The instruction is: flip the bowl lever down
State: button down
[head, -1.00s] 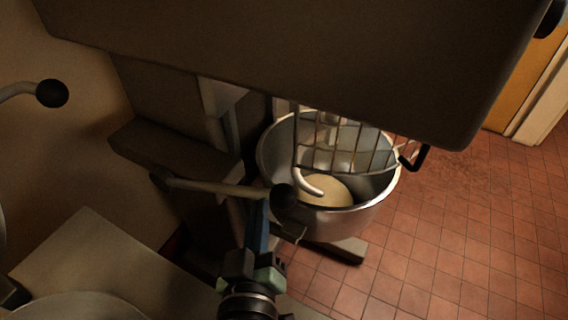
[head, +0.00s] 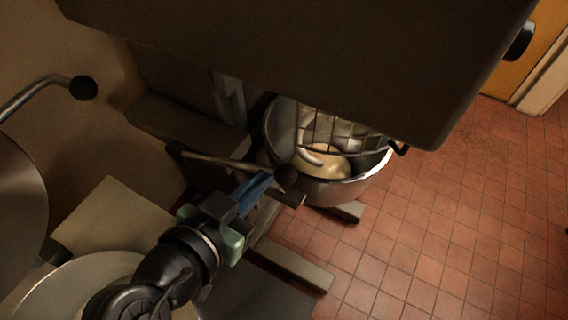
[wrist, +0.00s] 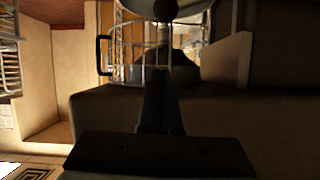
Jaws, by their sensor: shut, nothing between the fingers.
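The bowl lever is a thin rod (head: 215,160) ending in a dark round knob (head: 286,177), beside the steel mixer bowl (head: 350,190). The rod runs out from the mixer's column and slopes slightly down to the right in the head view. My gripper (head: 266,180) is shut and empty, its blue fingers just left of the knob and close below the rod; I cannot tell whether they touch. In the wrist view, my dark fingers (wrist: 160,115) point up toward a dark ball (wrist: 164,10), which looks like the knob.
The big mixer head (head: 320,60) overhangs the bowl, which has a wire guard (head: 335,132) and pale dough (head: 322,162) inside. Another knobbed lever (head: 83,88) stands at left. Mixer feet (head: 290,268) reach over the tiled floor (head: 460,240), clear at right.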

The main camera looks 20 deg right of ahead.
jog(key=shift+w+d, duration=0.1)
jog(key=p, duration=0.3)
send_over(283, 180)
jog(key=f, duration=0.3)
jog(key=shift+s+d+f, duration=0.15)
jog(key=shift+s, duration=0.1)
jog(key=f, duration=0.1)
jog(key=f+p, duration=0.1)
jog(key=f, duration=0.1)
jog(key=shift+w+f, duration=0.25)
jog(key=shift+w, duration=0.05)
jog(key=shift+f, duration=0.6)
